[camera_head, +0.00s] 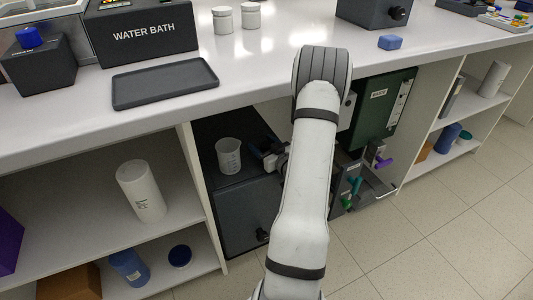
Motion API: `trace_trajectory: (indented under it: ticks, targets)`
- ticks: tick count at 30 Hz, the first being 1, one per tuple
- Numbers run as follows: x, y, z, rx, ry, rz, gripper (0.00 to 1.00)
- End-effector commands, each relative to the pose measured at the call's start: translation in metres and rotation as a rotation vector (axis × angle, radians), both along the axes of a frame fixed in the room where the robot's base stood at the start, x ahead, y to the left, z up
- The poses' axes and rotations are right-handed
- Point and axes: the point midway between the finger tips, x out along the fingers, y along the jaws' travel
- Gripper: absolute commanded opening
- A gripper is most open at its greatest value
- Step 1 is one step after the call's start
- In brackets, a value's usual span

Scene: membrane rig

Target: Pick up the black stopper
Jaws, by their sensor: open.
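I cannot make out the black stopper for certain. A small dark round piece (262,235) shows on the front of the dark grey unit under the bench, but I cannot tell whether it is a stopper or a knob. My gripper (263,155) shows only partly, as dark parts at the left of my pale arm, beside a white beaker (229,155). It is open, and I see nothing held in it. My arm hides the rest of it and part of the rig behind.
The beaker stands on the dark grey unit (238,205) in the open bay. A green box (382,105) and fittings with purple (384,162) and teal handles are right of my arm. The white benchtop (270,75) overhangs the bay. The tiled floor at right is clear.

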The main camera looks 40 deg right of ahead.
Motion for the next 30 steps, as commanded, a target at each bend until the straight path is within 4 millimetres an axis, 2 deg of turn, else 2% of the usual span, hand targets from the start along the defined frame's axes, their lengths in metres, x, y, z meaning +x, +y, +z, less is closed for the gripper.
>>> trace_trajectory:
  ticks: [7, 26, 30]
  targets:
    - [0.0017, -0.0005, 0.0004, 0.000, 0.000, -0.001, 0.59]
    - [0.0010, -0.0012, 0.0003, 0.000, 0.000, -0.003, 0.08]
    - [0.0008, -0.0014, 0.0004, 0.000, 0.000, -0.003, 0.07]
